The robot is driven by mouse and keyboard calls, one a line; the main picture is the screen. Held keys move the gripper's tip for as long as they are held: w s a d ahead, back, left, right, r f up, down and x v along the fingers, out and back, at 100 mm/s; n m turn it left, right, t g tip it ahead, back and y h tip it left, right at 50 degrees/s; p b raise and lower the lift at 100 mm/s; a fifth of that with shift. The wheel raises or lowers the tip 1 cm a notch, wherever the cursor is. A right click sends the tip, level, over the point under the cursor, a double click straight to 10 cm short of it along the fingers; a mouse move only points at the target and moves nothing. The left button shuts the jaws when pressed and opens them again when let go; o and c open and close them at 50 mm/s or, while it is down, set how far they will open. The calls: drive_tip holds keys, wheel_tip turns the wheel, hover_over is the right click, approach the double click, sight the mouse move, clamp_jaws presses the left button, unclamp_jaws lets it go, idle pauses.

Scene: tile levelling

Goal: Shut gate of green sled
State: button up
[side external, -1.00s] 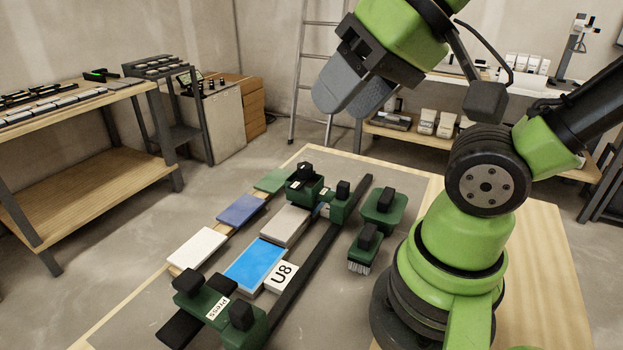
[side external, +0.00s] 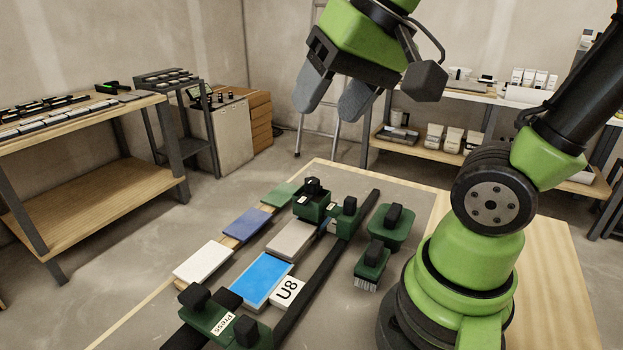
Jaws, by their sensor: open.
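My gripper (side external: 335,98) hangs in the air above the far part of the board, its two grey fingers apart and nothing between them. Below it, at the far end of the dark rail, is a dark green block with a black knob (side external: 312,204), beside another green block (side external: 346,217). At the near end is a green piece labelled "Press" (side external: 221,326) with black knobs. I cannot tell which of these green pieces is the sled, or make out its gate. A bright blue tile (side external: 262,279) and a grey tile (side external: 291,239) lie in the row between them.
White (side external: 203,261), blue (side external: 244,224) and green (side external: 279,196) tiles line the left side. A card marked "U8" (side external: 287,291) lies by the dark rail (side external: 325,263). Right of the rail are a green knobbed block (side external: 391,228) and a green brush (side external: 371,265).

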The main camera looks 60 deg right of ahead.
drive_tip(key=w+d+f+m+g+h, duration=0.1)
drive_tip(key=w+d+f+m+g, duration=0.25)
drive_tip(key=w+d, duration=0.35)
drive_tip(key=m+g, duration=0.3)
drive_tip(key=m, duration=0.2)
hover_over(312, 180)
drive_tip(key=shift+t, duration=0.25)
wheel_tip(312, 180, down, 9)
drive_tip(key=shift+f, duration=0.2)
wheel_tip(312, 180, down, 9)
drive_tip(key=shift+c, duration=0.2)
drive_tip(key=c, duration=0.9)
